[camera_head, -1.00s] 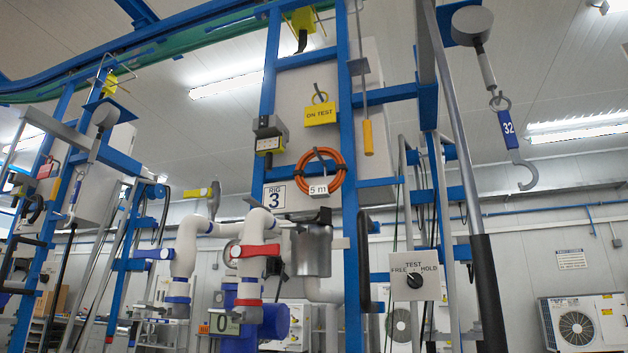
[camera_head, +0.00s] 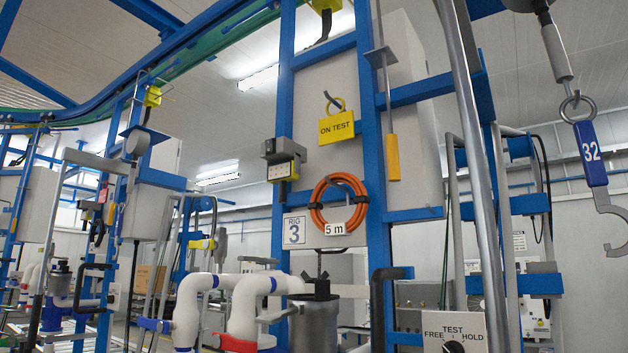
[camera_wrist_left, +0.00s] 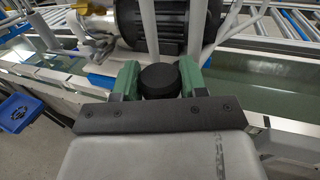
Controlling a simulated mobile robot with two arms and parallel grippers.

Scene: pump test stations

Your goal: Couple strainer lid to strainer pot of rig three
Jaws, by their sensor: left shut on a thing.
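The rig 3 sign (camera_head: 295,229) is on the blue frame in the head view. Below it stands a grey metal cylinder (camera_head: 313,325), which looks like the strainer pot, with dark winged fittings (camera_head: 318,287) at its top; its lower part is cut off by the picture edge. I cannot tell whether a lid lies on it. In the left wrist view my left gripper (camera_wrist_left: 158,82) has its green fingers shut on a black round knob-like piece (camera_wrist_left: 159,80). What lies beneath this piece is hidden, so I cannot tell if it is the lid. My right gripper is not in view.
White pipes (camera_head: 188,305) with a red lever (camera_head: 236,343) stand left of the cylinder. A test switch box (camera_head: 455,330) and a hanging hook (camera_head: 608,220) are at right. An orange hose coil (camera_head: 338,204) hangs above. The left wrist view shows a dark ribbed motor (camera_wrist_left: 165,25) and a blue bin (camera_wrist_left: 25,108).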

